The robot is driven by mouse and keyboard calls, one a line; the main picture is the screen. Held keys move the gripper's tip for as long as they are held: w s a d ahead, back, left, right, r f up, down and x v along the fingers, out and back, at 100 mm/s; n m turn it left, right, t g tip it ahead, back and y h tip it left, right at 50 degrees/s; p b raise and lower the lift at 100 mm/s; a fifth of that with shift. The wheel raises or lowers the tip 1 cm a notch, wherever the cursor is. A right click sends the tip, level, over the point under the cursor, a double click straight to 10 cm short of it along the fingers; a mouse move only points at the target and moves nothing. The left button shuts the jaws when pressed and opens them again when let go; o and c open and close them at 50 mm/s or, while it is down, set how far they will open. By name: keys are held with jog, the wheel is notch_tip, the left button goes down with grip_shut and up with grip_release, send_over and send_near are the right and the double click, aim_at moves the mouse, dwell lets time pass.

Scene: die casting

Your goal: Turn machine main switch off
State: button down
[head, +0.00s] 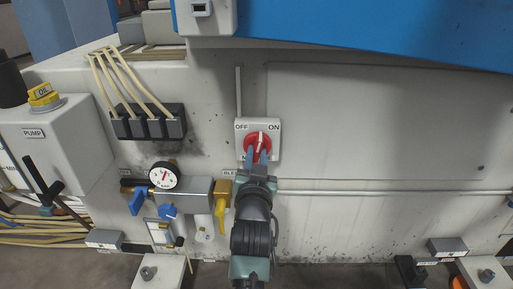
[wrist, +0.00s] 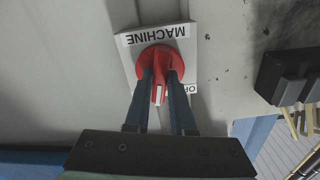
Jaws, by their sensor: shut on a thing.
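The main switch is a red round knob (head: 250,140) on a white plate (head: 273,152), marked OFF at upper left and ON at upper right. Its pale pointer tip stands nearly upright between the two marks, leaning slightly toward ON. In the wrist view the red knob (wrist: 160,53) is upside down, with MACHINE on the plate (wrist: 128,42) and part of OFF showing. My gripper (head: 258,157) reaches up from below; its two blue fingers are shut on the knob's handle, one on each side. The wrist view also shows my gripper (wrist: 160,76) there. The fingers hide the knob's lower part in the head view.
Left of the switch are a black connector block (head: 148,122) with pale cables, a pressure gauge (head: 165,176) and a yellow valve handle (head: 222,205). A thin pipe (head: 390,193) runs along the wall to the right. The panel right of the switch is clear.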

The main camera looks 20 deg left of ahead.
jog(key=n+p, duration=0.3)
jog(key=n, duration=0.3)
jog(key=n+p, duration=0.3)
jog(key=n, duration=0.2)
jog(key=shift+n, duration=0.4)
dwell(0.3)
jog(key=c, duration=0.8)
grip_release()
jog(key=shift+o, duration=0.2)
